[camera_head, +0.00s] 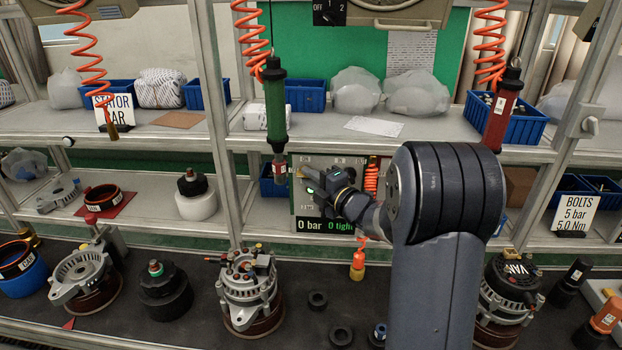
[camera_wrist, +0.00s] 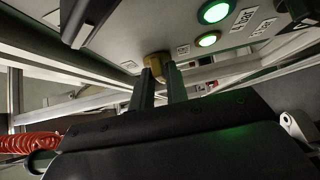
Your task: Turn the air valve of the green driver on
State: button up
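The green driver (camera_head: 275,105) hangs upright from an orange coiled hose in the head view. Behind and below it is a grey panel (camera_head: 308,222) with a "0 bar, 0 tight" display. My gripper (camera_head: 306,176) reaches to the panel's upper part, just right of the driver's lower tip. In the wrist view, a brass-yellow valve handle (camera_wrist: 154,60) on the panel is right at the tips of my gripper (camera_wrist: 160,72). A narrow gap shows between the fingers. I cannot tell whether they press on the handle. Two green-lit buttons (camera_wrist: 214,12) are to its right.
A red driver (camera_head: 502,108) hangs at the right. Alternator parts, including an open housing (camera_head: 248,285), stand on the dark bench below. Blue bins (camera_head: 305,95) and bagged parts fill the shelf. A shelf post (camera_head: 210,90) stands left of the green driver.

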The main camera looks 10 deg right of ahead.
grip_shut()
jog(key=shift+f+b, duration=0.15)
jog(key=shift+b, duration=0.3)
jog(key=m+t+h+b, duration=0.3)
jog(key=m+b, duration=0.4)
jog(key=b, duration=0.4)
jog(key=a+f+m+t+h+b, duration=0.1)
jog(key=m+t+h+b, duration=0.3)
jog(key=m+b, duration=0.3)
jog(key=f+m+t+h+b, duration=0.1)
jog(key=m+t+h+b, duration=0.2)
jog(key=m+b, duration=0.4)
jog(key=shift+w+a+t+h+b, duration=0.25)
jog(key=shift+h+b, duration=0.25)
jog(key=shift+b, duration=4.35)
jog(key=shift+a+r+m+h+b, duration=0.1)
jog(key=shift+m+h+b, duration=0.25)
jog(key=shift+m+h, duration=1)
jog(key=shift+r+m+h+b, duration=0.1)
jog(key=shift+m+h+b, duration=0.25)
jog(key=shift+m+h, duration=0.95)
jog(key=shift+m+g+h, duration=0.35)
jog(key=shift+m+g, duration=0.1)
jog(key=shift+m, duration=0.1)
jog(key=shift+o, duration=2.1)
grip_release()
jog(key=shift+r, duration=0.1)
